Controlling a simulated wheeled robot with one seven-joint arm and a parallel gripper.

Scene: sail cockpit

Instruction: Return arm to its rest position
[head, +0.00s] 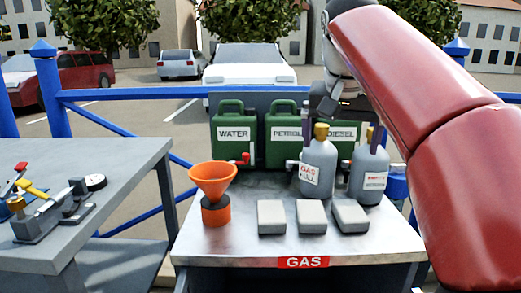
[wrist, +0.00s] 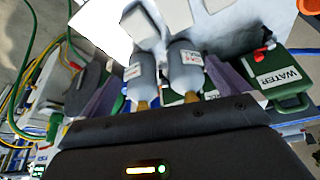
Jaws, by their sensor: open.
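My red arm reaches in from the right of the head view, its wrist end over the back right of the metal table (head: 245,240). My gripper (head: 340,122) is near the tops of two grey gas bottles. It is open, and its fingers also show in the wrist view (wrist: 166,72). The bottle marked GAS FULL (head: 318,170) has a yellow top and stands upright. The other bottle (head: 369,180) stands to its right, its label too small to read surely. Both appear between the fingers in the wrist view; I cannot tell whether the fingers touch them.
Green jerrycans marked WATER (head: 233,140), PETROL (head: 284,140) and DIESEL (head: 343,140) stand behind the bottles. An orange funnel (head: 212,182) and three grey blocks (head: 311,216) are on the table. A side bench (head: 110,165) is left. A blue railing (head: 150,94) runs behind.

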